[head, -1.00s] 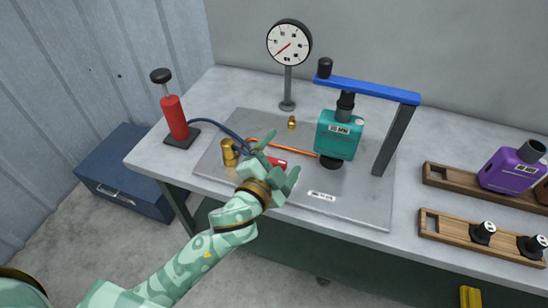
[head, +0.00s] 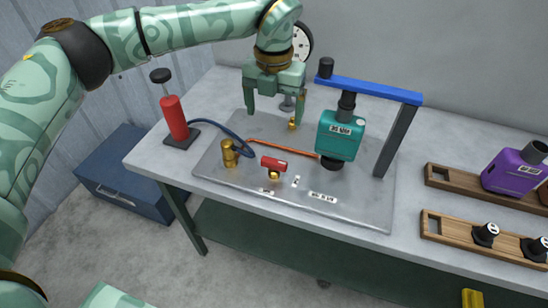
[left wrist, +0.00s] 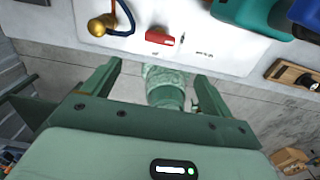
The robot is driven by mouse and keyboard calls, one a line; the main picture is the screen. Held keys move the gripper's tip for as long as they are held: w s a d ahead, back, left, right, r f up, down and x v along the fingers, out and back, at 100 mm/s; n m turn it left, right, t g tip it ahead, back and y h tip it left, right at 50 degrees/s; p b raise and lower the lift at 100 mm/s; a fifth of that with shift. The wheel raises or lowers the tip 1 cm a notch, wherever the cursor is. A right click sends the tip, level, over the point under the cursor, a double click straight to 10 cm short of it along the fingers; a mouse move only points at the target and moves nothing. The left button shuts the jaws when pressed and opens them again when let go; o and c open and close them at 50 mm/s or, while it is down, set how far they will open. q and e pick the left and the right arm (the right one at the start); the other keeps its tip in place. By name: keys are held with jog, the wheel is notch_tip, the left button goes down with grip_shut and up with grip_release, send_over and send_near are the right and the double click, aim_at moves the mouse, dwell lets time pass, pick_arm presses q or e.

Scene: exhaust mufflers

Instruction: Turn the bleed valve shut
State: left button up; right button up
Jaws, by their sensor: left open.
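The bleed valve has a red handle (head: 273,164) on a brass body (head: 273,176), near the front middle of the grey plate. The handle lies roughly left to right in the head view, with small labels in front and to its right. It also shows in the left wrist view, where the red handle (left wrist: 160,37) is beyond the fingertips. My left gripper (head: 275,114) is open and empty, pointing down behind the valve and apart from it. Its two spread fingers show in the left wrist view (left wrist: 158,70). My right gripper is not in view.
A brass fitting (head: 229,153) with a blue hose stands left of the valve. A small brass piece (head: 292,124) is near the right finger. A teal block (head: 341,135) stands under a blue-barred frame (head: 370,89). A red hand pump (head: 174,117) is at left.

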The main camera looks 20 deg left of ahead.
aim_at(274, 161)
pick_arm(q)
notch_tip(274, 161, down, 16)
jog(key=b, duration=0.3)
jog(key=c, duration=1)
